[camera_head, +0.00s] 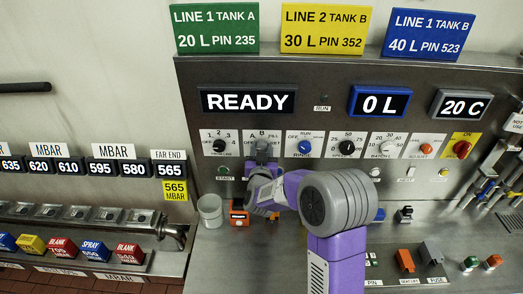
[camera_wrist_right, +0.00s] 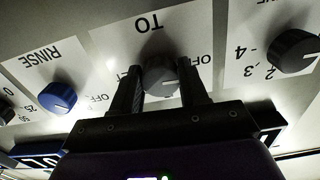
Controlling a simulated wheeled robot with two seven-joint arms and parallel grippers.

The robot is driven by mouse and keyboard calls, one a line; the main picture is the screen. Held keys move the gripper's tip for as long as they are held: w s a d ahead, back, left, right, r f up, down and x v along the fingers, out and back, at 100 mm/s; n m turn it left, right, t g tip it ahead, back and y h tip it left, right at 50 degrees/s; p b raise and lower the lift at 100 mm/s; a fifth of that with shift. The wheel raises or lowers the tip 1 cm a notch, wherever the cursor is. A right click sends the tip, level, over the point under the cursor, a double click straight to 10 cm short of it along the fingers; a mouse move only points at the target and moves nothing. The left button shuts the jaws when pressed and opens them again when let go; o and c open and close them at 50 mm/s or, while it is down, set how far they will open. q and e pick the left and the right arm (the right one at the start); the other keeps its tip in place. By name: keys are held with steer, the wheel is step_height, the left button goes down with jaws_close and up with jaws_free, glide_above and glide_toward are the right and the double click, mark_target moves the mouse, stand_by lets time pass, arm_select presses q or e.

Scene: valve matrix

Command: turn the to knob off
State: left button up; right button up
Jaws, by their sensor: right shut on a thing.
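The grey TO knob (camera_wrist_right: 160,76) sits on a white plate in the right wrist view, with its lettering upside down. One black finger stands on each side of it, and my right gripper (camera_wrist_right: 163,88) is shut on it. A pale pointer mark shows on the knob's right part; its exact setting is hard to tell. An OFF label is printed to its right in that view. In the head view my right gripper (camera_head: 262,162) reaches up to the same plate (camera_head: 260,133) and largely covers the knob. My left gripper is not in view.
A blue RINSE knob (camera_head: 304,147) is close on the right and a black LINE knob (camera_head: 219,146) on the left. A READY display (camera_head: 248,102) is above. A grey cup (camera_head: 210,210) and an orange box (camera_head: 239,213) stand below, near my right arm.

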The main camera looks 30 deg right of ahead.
steer(key=shift+n, duration=0.5)
steer(key=o, duration=1.1)
steer(key=shift+c, duration=0.2)
steer(key=shift+s, duration=0.1)
steer(key=v, duration=0.7)
steer(key=shift+s+a, duration=0.2)
